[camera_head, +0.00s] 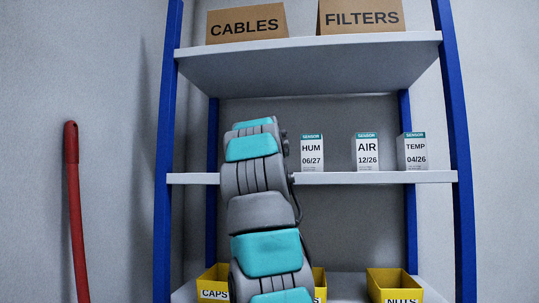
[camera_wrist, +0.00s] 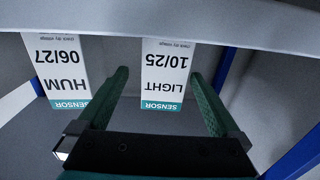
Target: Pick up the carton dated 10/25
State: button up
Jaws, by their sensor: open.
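The carton dated 10/25 (camera_wrist: 166,85) is white with a teal band and reads LIGHT. It shows upside down in the wrist view. My gripper (camera_wrist: 158,73) is open, with one green finger to each side of this carton in the picture. I cannot tell how far the fingertips reach alongside it, and no contact is visible. In the head view my arm hides this carton and my gripper. The HUM carton dated 06/27 (camera_wrist: 61,72) stands beside it, to the left in the wrist view; it also shows in the head view (camera_head: 312,154).
The middle shelf (camera_head: 430,177) also holds the AIR carton dated 12/26 (camera_head: 367,153) and the TEMP carton dated 04/26 (camera_head: 413,153). The upper shelf (camera_head: 310,65) lies above, with CABLES (camera_head: 247,24) and FILTERS (camera_head: 361,17) boxes. Blue posts (camera_head: 455,130) frame the rack.

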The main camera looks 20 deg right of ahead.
jog(key=p+x, duration=0.2)
jog(key=x, duration=0.1)
jog(key=p+x, duration=0.1)
jog(key=x, duration=0.1)
jog(key=shift+w+a+r, duration=0.1)
jog(key=shift+a+r, duration=0.15)
jog(key=shift+a, duration=0.05)
jog(key=shift+w+d+f, duration=0.1)
jog(key=shift+w, duration=0.05)
jog(key=c, duration=1.5)
